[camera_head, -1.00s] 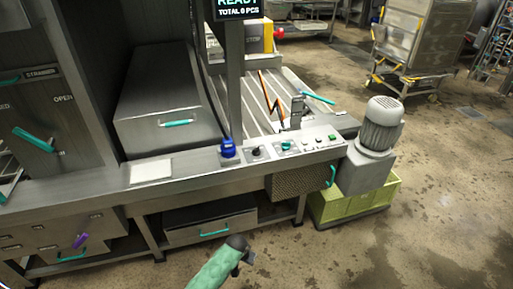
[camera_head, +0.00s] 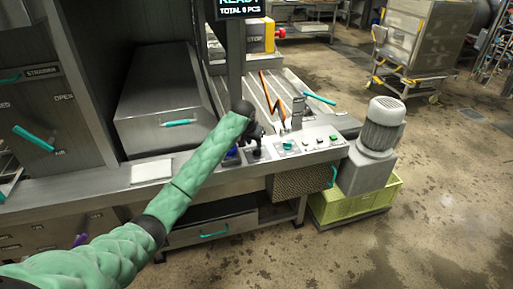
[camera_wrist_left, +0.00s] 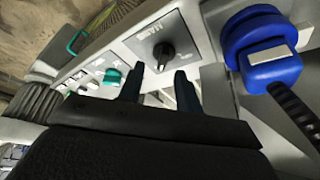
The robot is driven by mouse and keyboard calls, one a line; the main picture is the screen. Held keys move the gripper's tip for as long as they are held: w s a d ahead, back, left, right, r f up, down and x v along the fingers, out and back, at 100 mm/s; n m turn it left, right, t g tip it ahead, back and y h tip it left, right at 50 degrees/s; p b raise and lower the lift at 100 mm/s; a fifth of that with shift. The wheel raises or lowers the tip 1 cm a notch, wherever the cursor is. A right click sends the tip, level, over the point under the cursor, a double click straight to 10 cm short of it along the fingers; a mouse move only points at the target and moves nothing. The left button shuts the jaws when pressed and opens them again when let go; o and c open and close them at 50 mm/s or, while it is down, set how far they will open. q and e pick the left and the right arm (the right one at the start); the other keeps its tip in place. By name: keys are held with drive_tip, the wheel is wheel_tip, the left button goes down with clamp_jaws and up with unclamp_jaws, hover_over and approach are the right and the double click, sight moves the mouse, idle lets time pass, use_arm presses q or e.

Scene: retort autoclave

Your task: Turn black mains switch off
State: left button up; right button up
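In the head view my left gripper (camera_head: 256,150) is over the control panel at the switch. My right gripper is not in view.
A blue plug (camera_wrist_left: 262,55) with a black cable sits beside the switch. A teal knob (camera_head: 288,145) and small buttons (camera_head: 320,140) are on the panel to its right. A post (camera_head: 236,70) with a display rises behind. A grey motor (camera_head: 380,125) stands at the right end.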

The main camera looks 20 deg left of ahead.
sight(257, 150)
use_arm(q)
drive_tip(key=shift+w+a+r+p+x, duration=0.1)
drive_tip(key=shift+w+p+x, duration=0.25)
drive_tip(key=shift+x, duration=0.8)
drive_tip(key=shift+w+a+r+p+x, duration=0.1)
drive_tip(key=shift+p+x, duration=0.4)
drive_tip(key=shift+x, duration=0.65)
drive_tip(key=shift+w+a+r+p+x, duration=0.1)
drive_tip(key=shift+w+p+x, duration=0.25)
drive_tip(key=shift+x, duration=0.85)
drive_tip(key=shift+s, duration=0.1)
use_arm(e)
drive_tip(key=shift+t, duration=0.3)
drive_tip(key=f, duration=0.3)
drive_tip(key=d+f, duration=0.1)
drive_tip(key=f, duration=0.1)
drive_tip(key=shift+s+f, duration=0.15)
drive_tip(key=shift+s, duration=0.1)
use_arm(q)
drive_tip(key=shift+c, duration=0.2)
clamp_jaws()
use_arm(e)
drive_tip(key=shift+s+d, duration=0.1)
